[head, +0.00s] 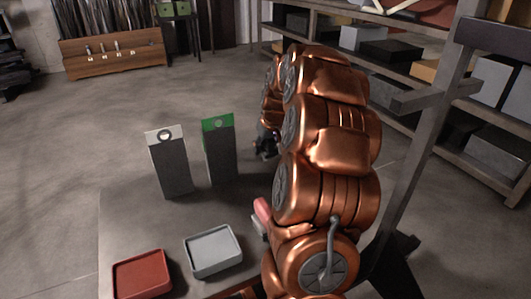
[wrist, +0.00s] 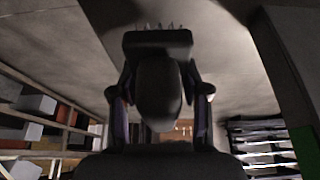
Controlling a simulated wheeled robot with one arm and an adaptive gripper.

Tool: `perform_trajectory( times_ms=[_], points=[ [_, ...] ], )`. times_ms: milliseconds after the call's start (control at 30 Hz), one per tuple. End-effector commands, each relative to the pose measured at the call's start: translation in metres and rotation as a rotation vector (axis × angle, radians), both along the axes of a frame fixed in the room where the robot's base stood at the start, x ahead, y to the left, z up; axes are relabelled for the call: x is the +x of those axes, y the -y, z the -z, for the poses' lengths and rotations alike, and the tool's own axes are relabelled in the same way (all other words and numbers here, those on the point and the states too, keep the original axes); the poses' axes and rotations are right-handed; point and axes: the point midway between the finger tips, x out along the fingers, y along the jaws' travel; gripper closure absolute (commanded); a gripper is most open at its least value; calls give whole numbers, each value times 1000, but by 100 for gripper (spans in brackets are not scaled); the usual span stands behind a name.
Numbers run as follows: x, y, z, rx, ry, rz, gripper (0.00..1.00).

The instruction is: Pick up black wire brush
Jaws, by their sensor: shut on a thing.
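My gripper (wrist: 159,92) is shut on the black wire brush (wrist: 157,43) in the wrist view. The brush is dark, with a wide block and thin bristles along its top edge. Its thick body sits between the two fingers, clear of any surface that I can see there. In the head view my copper arm hides most of the gripper. Only a small dark part shows left of the arm, and I cannot make out the brush there.
A grey table holds a white-topped box (head: 170,165), a green-topped box (head: 220,155), a red tray (head: 142,272) and a grey tray (head: 213,250). A pinkish-red object (head: 262,211) is partly hidden by my arm. Shelves (head: 420,65) stand at right; open floor lies at left.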

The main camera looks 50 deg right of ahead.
Motion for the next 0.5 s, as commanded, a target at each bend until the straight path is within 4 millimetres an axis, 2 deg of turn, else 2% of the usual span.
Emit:
perform_trajectory(
  times_ms=[367,500],
  points=[
    [-22,-20,-2,0,0,0,93],
    [-35,-33,-2,2,-3,0,93]
  ],
)
